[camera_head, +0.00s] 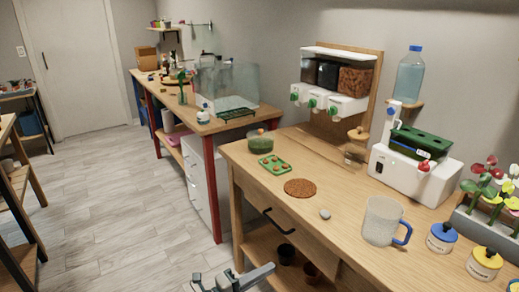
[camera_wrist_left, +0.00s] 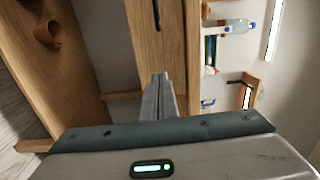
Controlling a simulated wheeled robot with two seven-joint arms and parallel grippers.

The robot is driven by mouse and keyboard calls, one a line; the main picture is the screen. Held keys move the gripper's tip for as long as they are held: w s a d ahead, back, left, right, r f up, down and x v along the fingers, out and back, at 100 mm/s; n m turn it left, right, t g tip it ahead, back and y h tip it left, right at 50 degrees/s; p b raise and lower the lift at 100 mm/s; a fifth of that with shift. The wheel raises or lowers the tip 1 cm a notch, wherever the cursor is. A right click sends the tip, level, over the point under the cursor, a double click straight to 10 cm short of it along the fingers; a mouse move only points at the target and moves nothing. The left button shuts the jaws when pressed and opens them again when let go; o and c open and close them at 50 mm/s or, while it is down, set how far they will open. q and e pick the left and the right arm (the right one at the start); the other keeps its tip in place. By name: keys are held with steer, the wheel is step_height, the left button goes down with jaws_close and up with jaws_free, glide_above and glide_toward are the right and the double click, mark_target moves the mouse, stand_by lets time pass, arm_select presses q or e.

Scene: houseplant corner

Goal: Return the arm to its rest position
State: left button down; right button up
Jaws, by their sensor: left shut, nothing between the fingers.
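My left gripper (camera_head: 268,268) shows at the bottom of the head view, in front of the wooden bench and below its top. Its fingers are together with nothing between them. In the left wrist view the closed fingers (camera_wrist_left: 160,80) point toward the wooden bench front, which appears turned on its side. The gripper looks clear of the bench, though the exact gap is hard to judge. Most of the left arm is outside the head view. My right gripper is in neither view.
The wooden bench (camera_head: 258,172) holds a glass mug (camera_head: 382,222), a cork mat (camera_head: 300,188), a green tray (camera_head: 275,165) and a grey stone (camera_head: 325,214). A dark handle (camera_head: 279,222) sticks out of its front. Brown pots (camera_head: 311,271) stand on its lower shelf. Open floor (camera_head: 120,215) lies left.

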arm_select(q)
steer(key=s+a+f+n+y, duration=0.3)
steer(key=a+f+n, duration=0.25)
steer(key=f, duration=0.35)
steer(key=s+a+f+n+t+y, duration=0.1)
steer(key=s+a+f+n+y, duration=0.25)
steer(key=f+n, duration=0.35)
steer(key=s+a+f+n+y, duration=0.3)
steer(key=a+f+n+y, duration=0.15)
steer(key=f, duration=0.55)
steer(key=s+a+f+n+g+y, duration=0.1)
steer(key=s+a+f+n+g, duration=0.1)
steer(key=s+f, duration=0.3)
steer(key=s+a+f+n+g, duration=0.2)
steer(key=s+f, duration=0.4)
steer(key=s, duration=0.6)
steer(key=s+a+f+n+g+y+p, duration=0.1)
steer(key=s+a+f+n+g, duration=0.1)
steer(key=s+f+n, duration=0.3)
steer(key=s+a+f, duration=0.1)
steer(key=s, duration=0.3)
steer(key=shift+s+a+f+n+y, duration=0.15)
steer(key=shift+a+f+n+y, duration=0.1)
steer(key=shift+a+n+y, duration=0.1)
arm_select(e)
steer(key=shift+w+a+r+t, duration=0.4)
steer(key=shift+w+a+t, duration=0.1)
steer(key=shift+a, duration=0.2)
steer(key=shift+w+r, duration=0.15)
